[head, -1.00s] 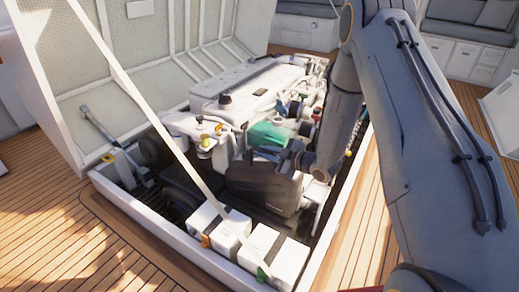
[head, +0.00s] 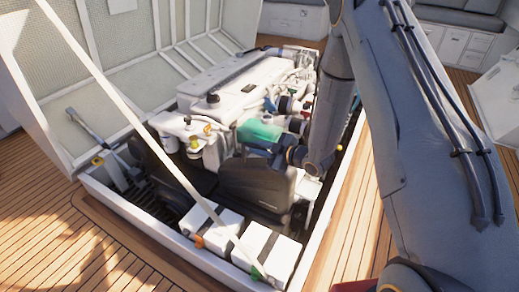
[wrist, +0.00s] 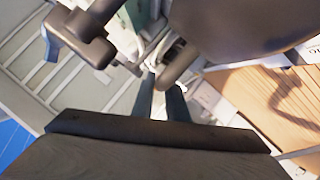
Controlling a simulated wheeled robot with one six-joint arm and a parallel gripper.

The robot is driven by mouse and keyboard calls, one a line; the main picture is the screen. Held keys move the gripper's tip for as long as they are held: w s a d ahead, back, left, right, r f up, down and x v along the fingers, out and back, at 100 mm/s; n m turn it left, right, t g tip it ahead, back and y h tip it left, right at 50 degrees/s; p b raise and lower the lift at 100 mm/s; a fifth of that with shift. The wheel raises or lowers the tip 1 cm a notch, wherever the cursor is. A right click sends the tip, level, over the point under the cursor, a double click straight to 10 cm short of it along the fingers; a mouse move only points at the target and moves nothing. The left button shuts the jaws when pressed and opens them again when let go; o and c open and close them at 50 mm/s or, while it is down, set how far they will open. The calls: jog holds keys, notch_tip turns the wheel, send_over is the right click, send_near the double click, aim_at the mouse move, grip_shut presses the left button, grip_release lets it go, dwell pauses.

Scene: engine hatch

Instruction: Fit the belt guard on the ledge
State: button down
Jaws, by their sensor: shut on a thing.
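The belt guard (head: 257,188) is a dark grey, boxy cover. It hangs or rests in the front part of the open engine bay, just behind the white battery boxes. In the wrist view its dark top edge and broad face (wrist: 160,132) fill the bottom. My gripper (wrist: 161,110) is shut on that edge, with two dark blue fingers reaching it.
The white engine (head: 240,85) fills the bay behind the guard, with a green part (head: 260,131) close to my wrist. White boxes (head: 265,250) stand in front. A pale strut (head: 150,120) crosses the view diagonally. The wooden deck (head: 60,240) is clear at left.

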notch_tip(320, 180, up, 7)
jog(key=s+p, duration=0.1)
jog(key=p, duration=0.4)
jog(key=shift+a, duration=0.4)
dwell(0.4)
